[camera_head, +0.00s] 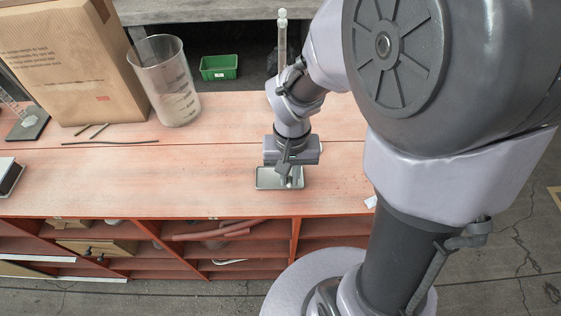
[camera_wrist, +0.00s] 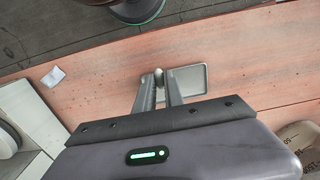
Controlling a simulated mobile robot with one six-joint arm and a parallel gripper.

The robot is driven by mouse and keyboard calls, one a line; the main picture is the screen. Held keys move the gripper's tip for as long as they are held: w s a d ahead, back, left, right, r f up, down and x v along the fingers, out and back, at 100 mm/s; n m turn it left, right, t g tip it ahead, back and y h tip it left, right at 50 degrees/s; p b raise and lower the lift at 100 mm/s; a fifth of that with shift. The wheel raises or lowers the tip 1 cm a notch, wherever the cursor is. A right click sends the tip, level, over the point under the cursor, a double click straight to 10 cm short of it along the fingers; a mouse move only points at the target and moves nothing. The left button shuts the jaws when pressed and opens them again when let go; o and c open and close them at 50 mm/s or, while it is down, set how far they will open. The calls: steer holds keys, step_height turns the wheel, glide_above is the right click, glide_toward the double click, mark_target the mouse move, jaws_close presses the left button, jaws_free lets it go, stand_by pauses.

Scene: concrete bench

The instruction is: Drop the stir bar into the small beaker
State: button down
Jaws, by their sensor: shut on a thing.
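My gripper (camera_head: 290,180) is low over a shallow grey metal tray (camera_head: 265,180) on the bench. In the wrist view its two fingers (camera_wrist: 160,88) are shut on a small pale piece, the stir bar (camera_wrist: 158,74), at their tips. The tray (camera_wrist: 194,76) shows just right of the fingers. In the head view the stir bar is too small to make out. A clear graduated glass vessel (camera_head: 12,103), perhaps the small beaker, is partly in view at the left edge. A large clear beaker (camera_head: 165,80) stands tilted in the picture beside the cardboard box.
A cardboard box (camera_head: 70,60) fills the back left of the bench. Thin dark rods (camera_head: 110,142) lie before it. A dark flat plate (camera_head: 28,124) is at the left. A tall clear cylinder (camera_head: 282,38) stands behind my arm. The bench (camera_head: 150,185) is clear between the beaker and tray.

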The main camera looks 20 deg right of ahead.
steer(key=s, duration=0.3)
steer(key=s+d+r+p, duration=0.1)
steer(key=s, duration=0.1)
steer(key=shift+s+d, duration=0.1)
steer(key=shift+s, duration=0.2)
steer(key=s+b, duration=0.1)
steer(key=f+b, duration=0.1)
steer(key=b, duration=0.1)
steer(key=shift+s+d+f, duration=0.1)
steer(key=shift+s+d, duration=0.2)
steer(key=shift+s, duration=0.1)
steer(key=s+b, duration=0.1)
steer(key=s+r+b, duration=0.1)
steer(key=s+b, duration=0.1)
steer(key=s, duration=0.1)
steer(key=shift+d+r, duration=0.15)
steer(key=shift+d, duration=0.15)
steer(key=shift+w+r, duration=0.1)
